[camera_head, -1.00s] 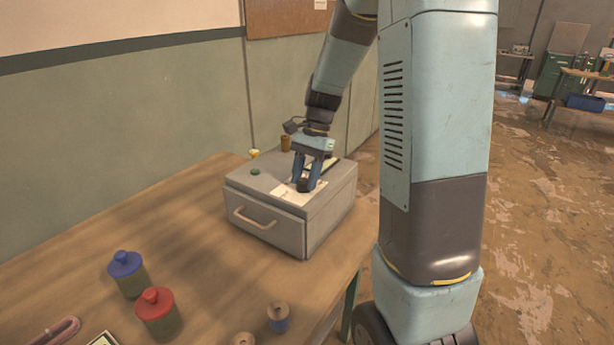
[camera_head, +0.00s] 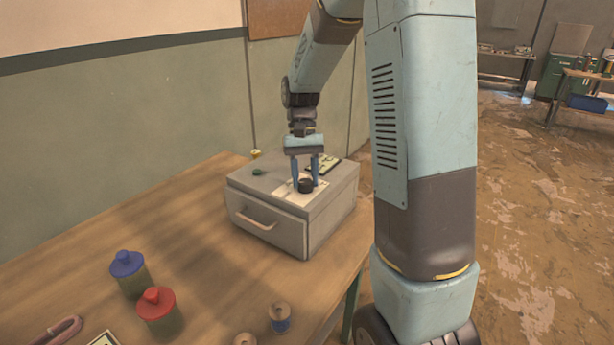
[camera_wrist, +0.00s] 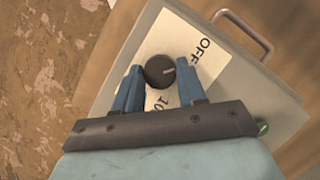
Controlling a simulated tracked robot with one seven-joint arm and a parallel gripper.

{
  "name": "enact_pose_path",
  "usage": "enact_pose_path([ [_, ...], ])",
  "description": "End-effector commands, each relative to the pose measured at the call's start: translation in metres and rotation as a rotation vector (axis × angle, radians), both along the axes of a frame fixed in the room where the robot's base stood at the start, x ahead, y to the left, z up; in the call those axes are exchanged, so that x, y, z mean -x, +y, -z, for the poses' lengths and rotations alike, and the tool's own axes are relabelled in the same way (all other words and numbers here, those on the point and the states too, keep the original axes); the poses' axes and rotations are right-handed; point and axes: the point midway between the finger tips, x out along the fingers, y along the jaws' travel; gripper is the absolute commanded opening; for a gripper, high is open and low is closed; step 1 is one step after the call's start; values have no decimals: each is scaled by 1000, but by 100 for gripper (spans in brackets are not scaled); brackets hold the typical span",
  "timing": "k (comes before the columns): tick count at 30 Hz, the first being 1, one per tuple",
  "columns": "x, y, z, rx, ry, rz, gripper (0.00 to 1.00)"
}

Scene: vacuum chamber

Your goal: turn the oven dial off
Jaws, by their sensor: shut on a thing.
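The grey oven (camera_head: 285,232) stands on the wooden table, with a drawer-like handled front. On its top a black round dial (camera_head: 306,186) sits on a white label plate (camera_head: 287,197).
A blue-lidded jar (camera_head: 127,264), a red-lidded jar (camera_head: 156,305) and small round pieces stand on the near table. The table's left middle is clear.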

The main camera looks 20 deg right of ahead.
Motion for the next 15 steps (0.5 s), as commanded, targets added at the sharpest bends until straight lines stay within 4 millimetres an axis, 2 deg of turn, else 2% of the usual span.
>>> enact_pose_path([
  [15,-2,1,-1,0,-7,-56,10],
])
